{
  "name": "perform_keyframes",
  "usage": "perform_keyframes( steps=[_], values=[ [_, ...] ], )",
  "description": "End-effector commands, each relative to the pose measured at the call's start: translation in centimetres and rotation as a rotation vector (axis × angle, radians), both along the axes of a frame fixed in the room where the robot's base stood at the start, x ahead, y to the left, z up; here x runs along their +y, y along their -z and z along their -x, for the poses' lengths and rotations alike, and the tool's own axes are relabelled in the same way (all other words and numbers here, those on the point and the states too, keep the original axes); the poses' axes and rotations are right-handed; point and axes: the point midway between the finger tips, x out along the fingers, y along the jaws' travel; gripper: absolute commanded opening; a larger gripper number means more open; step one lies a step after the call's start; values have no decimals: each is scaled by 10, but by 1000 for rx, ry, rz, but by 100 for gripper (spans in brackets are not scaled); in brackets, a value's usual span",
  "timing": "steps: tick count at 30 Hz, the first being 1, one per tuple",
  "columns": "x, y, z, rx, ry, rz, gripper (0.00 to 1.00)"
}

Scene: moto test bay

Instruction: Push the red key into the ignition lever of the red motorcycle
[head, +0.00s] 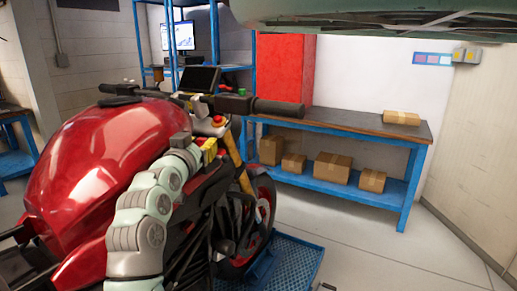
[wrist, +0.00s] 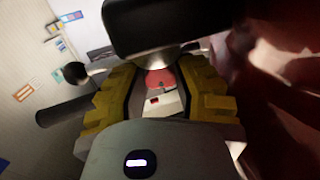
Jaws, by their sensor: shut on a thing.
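The red motorcycle (head: 110,150) fills the left of the head view. My gripper (head: 209,146), with yellow fingers, is beside its handlebar, past the front of the tank. In the wrist view my gripper (wrist: 160,92) has a finger on each side of a small pale block with a red patch. The red key (head: 218,121) appears as a rounded red piece at the pale block; it also shows between the fingers in the wrist view (wrist: 160,79). The exact grip contact is hidden. I cannot make out the ignition lever or whether the key touches it.
The black handlebar grip (head: 278,107) sticks out to the right, close to my gripper. A blue workbench (head: 412,150) with several cardboard boxes stands behind. A blue platform (head: 290,262) lies under the front wheel. The floor at right is clear.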

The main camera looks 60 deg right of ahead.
Motion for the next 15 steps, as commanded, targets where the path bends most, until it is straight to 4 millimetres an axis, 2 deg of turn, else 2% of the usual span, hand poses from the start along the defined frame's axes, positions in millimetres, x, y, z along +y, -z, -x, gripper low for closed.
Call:
perform_keyframes(
  steps=[11,12,15],
  values=[
    [0,2,-1,1,-2,-2,2],
    [0,2,-1,1,-2,-2,36],
    [0,1,-1,0,-2,-1,46]
  ],
)
